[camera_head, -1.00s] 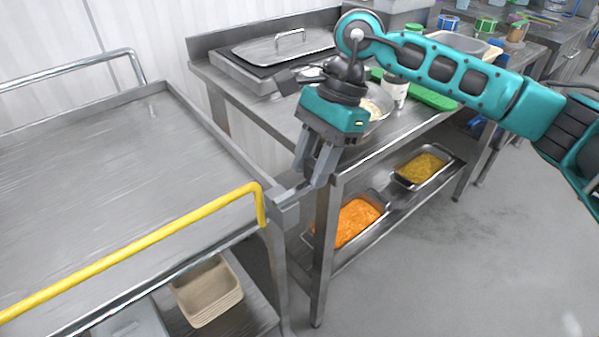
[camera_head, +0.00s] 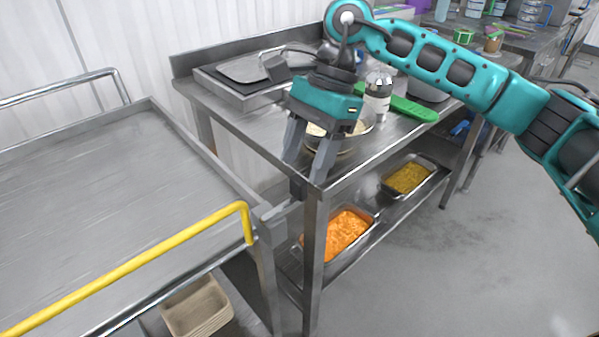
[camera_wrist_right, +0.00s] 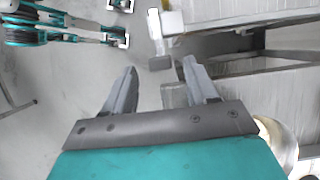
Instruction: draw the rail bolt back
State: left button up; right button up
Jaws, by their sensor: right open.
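The yellow rail (camera_head: 130,262) runs along the near side of the steel cart (camera_head: 120,180). At its bent end, by the cart's corner, a small grey bar (camera_head: 283,210) sticks out toward the worktable. It looks like the rail bolt. A dark grey block (camera_head: 297,188) sits by the bar's far end, and one shows ahead of my fingertips in the right wrist view (camera_wrist_right: 160,62). My right gripper (camera_head: 304,174) points down at the table corner, open, its fingers above the block. I cannot tell whether they touch it. My left gripper is out of view.
The steel worktable (camera_head: 245,125) stands close beside the cart, with a bowl (camera_head: 345,143) and a bottle (camera_head: 377,92) near my right gripper. Pans of orange food (camera_head: 345,230) and yellow food (camera_head: 408,178) are on the shelf below. The floor at right is clear.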

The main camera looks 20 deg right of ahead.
jog(key=v, duration=0.8)
jog(key=shift+r+p, duration=0.3)
jog(key=shift+r, duration=0.1)
jog(key=shift+d, duration=0.1)
